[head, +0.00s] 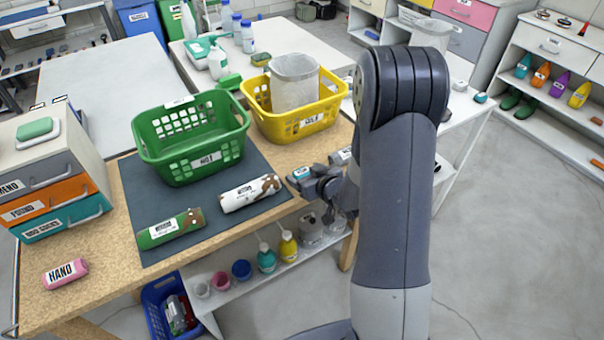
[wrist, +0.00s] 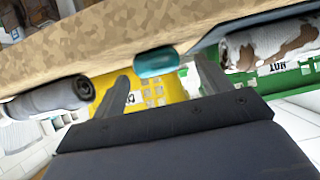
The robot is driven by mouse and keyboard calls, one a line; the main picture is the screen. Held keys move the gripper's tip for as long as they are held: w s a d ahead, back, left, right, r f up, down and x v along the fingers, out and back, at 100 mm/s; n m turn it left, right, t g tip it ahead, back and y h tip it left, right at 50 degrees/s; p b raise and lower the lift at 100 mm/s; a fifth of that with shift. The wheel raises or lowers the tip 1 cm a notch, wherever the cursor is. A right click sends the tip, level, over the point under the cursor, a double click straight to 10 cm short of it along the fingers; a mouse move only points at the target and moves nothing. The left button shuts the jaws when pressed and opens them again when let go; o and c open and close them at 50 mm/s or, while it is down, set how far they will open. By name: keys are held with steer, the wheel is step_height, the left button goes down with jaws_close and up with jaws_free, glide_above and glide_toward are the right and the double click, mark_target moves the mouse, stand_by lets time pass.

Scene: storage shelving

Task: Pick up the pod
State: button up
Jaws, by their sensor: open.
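A small teal item (head: 300,173) with a pale label lies near the table's front right edge; I cannot read its label, so I cannot confirm it is the pod. In the wrist view the teal item (wrist: 155,62) appears between and just beyond the two fingertips, with no clear contact. My gripper (head: 318,184) is open and empty at the table's edge, close beside the teal item. Its fingers also show in the wrist view (wrist: 161,76). The arm hides part of the table's right end.
A white-and-brown roll (head: 250,193) and a green-and-brown roll (head: 171,229) lie on the dark mat. A dark grey roll (wrist: 50,98) is on the other side. Green (head: 190,140) and yellow (head: 293,122) baskets stand behind. A pink roll (head: 65,273) lies front left.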

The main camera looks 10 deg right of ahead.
steer(key=shift+x, duration=1.2)
steer(key=shift+f, duration=0.1)
steer(key=shift+c, duration=0.3)
steer(key=c, duration=1)
